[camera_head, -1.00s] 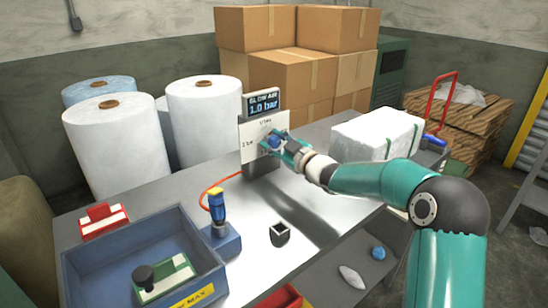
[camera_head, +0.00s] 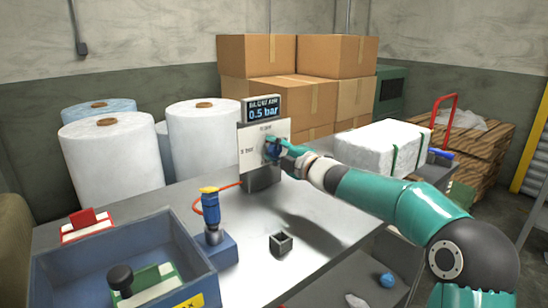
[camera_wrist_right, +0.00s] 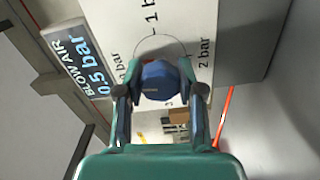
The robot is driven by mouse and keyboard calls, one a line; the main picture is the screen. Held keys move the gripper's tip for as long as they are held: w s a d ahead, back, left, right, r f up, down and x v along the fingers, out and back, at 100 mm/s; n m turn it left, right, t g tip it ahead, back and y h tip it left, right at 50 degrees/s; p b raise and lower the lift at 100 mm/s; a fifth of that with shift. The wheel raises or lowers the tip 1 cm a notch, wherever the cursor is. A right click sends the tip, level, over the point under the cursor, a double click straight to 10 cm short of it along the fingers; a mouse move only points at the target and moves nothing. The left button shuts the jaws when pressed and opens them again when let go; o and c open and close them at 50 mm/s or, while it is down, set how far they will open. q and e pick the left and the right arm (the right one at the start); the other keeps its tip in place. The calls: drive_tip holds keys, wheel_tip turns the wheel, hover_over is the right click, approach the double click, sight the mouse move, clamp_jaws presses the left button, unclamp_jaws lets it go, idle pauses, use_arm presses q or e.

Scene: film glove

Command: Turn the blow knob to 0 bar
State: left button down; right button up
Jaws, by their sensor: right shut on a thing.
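The blow air panel (camera_head: 252,158) stands upright on the metal table, with a white dial plate. Its display (camera_head: 262,108) reads 0.5 bar. The blue blow knob (camera_wrist_right: 160,82) sits on the plate, with marks for 1 bar and 2 bar around it; in the head view the knob (camera_head: 271,149) is mostly covered by my gripper. My right gripper (camera_wrist_right: 160,92) is shut on the knob, one finger at each side. It also shows in the head view (camera_head: 277,148), reaching in from the right. My left gripper is not in view.
A blue bin (camera_head: 44,270) stands at the front left, beside a blue-and-yellow tool in a holder (camera_head: 212,220). A small dark square cup (camera_head: 281,243) stands on the table. A white wrapped block (camera_head: 372,150) lies right of the panel. White rolls (camera_head: 112,160) stand behind.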

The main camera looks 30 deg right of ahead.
drive_tip(key=shift+a+f+n+b, duration=0.15)
drive_tip(key=shift+f+n+b, duration=0.25)
drive_tip(key=shift+n, duration=0.4)
drive_tip(key=o, duration=1.2)
drive_tip(key=shift+r, duration=0.15)
drive_tip(key=shift+c, duration=0.2)
drive_tip(key=shift+s+r, duration=0.1)
drive_tip(key=shift+r, duration=0.05)
drive_tip(key=shift+s, duration=0.2)
drive_tip(key=s+d, duration=0.1)
drive_tip(key=s, duration=1)
drive_tip(key=shift+s, duration=0.2)
